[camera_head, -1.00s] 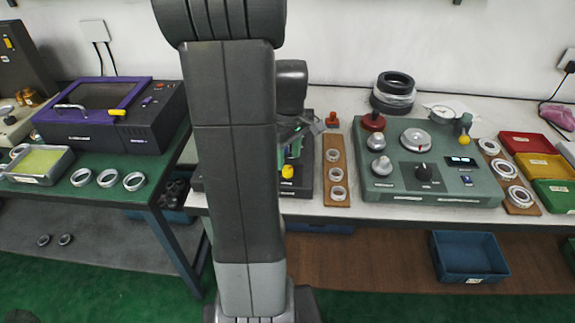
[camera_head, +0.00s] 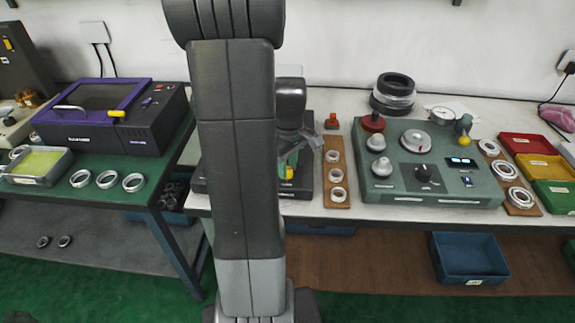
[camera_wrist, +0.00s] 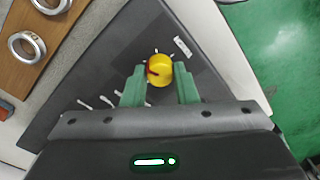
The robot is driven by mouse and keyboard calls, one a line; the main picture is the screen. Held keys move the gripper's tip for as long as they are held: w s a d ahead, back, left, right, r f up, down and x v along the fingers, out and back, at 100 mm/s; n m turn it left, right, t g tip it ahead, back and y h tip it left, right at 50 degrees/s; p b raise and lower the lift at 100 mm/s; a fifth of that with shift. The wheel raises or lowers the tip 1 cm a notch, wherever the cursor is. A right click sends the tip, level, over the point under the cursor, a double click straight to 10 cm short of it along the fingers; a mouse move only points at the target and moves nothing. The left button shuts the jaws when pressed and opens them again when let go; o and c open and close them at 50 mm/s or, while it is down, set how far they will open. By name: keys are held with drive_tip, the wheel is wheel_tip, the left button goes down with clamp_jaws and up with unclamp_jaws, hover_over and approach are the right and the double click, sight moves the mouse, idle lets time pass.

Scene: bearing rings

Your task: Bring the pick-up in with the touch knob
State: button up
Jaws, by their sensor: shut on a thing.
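The touch knob (camera_wrist: 159,70) is a round yellow knob with a dark red mark, on a dark flat panel (camera_wrist: 108,75) with white ticks around it. My gripper (camera_wrist: 160,78) has its two green fingers shut on the knob, one on each side. In the head view the knob (camera_head: 289,173) shows as a small yellow patch beneath my gripper (camera_head: 291,162), beside my arm. My arm hides most of the dark machine (camera_head: 303,190) that bears it. The pick-up cannot be made out.
A wooden strip with rings (camera_head: 337,175) lies just right of the machine. Further right stands a green instrument box (camera_head: 445,187) with knobs, then red, yellow and green bins. At left, a purple-lidded machine (camera_head: 110,135) and loose rings are on the green table.

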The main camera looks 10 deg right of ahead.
drive_tip(key=m, duration=0.3)
drive_tip(key=shift+m+p, duration=0.3)
drive_tip(key=shift+m, duration=0.1)
drive_tip(key=m, duration=0.3)
drive_tip(key=shift+m, duration=0.3)
drive_tip(key=m, duration=0.3)
drive_tip(key=shift+m+p, duration=0.3)
drive_tip(key=shift+p, duration=0.1)
drive_tip(key=shift+m, duration=1.8)
drive_tip(key=o, duration=1)
